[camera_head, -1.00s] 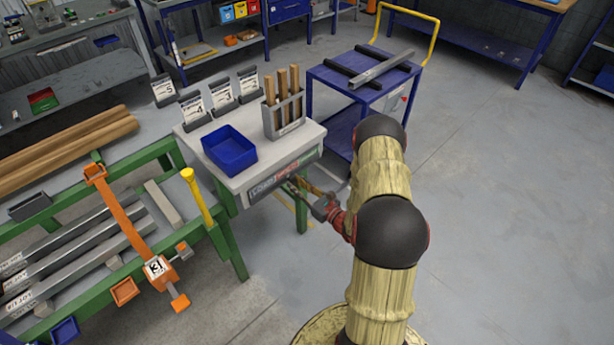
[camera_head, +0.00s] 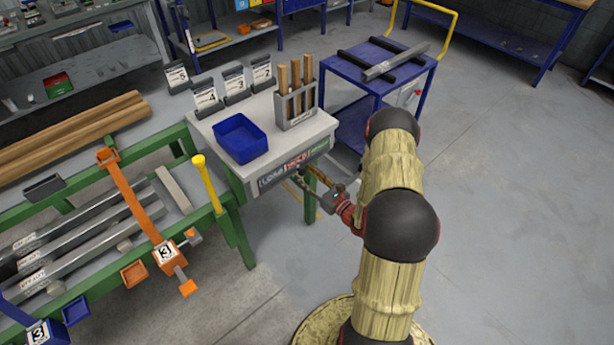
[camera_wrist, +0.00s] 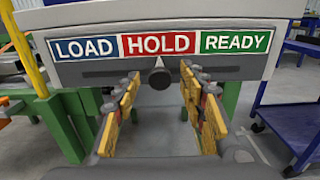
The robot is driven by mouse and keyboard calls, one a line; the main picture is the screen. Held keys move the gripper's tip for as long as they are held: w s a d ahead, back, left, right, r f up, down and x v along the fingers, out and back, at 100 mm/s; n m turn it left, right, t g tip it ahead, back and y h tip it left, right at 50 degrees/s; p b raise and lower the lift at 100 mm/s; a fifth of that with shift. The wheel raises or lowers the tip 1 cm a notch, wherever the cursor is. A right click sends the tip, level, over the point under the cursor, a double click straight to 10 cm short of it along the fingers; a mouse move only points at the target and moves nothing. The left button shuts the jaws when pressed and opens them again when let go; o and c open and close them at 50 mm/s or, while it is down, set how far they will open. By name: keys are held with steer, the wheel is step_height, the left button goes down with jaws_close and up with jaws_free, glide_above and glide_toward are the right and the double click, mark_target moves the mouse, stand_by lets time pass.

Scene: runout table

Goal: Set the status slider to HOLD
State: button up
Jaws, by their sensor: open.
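The status panel (camera_wrist: 60,48) on the table's front edge shows a blue LOAD label, a red HOLD label (camera_wrist: 158,45) and a green READY label (camera_wrist: 235,41) in the wrist view. The slider's dark round knob (camera_wrist: 160,78) is on the dark rail just below the HOLD label, near its middle. My gripper (camera_wrist: 160,92) is open, with one yellow-padded finger left of the knob and one right of it. Both fingers appear apart from the knob. In the head view my gripper (camera_head: 308,178) is low at the panel (camera_head: 275,176), and the knob is hard to make out.
On the small table (camera_head: 225,181) are a blue tray (camera_head: 240,138), a grey holder with wooden handles (camera_head: 297,105) and number cards. A green rack (camera_head: 240,235) with metal bars stands at left. A blue trolley (camera_head: 357,95) is behind right. The floor at right is clear.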

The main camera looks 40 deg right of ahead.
steer(key=s, duration=1.1)
steer(key=shift+s+d, duration=0.4)
steer(key=shift+d, duration=0.05)
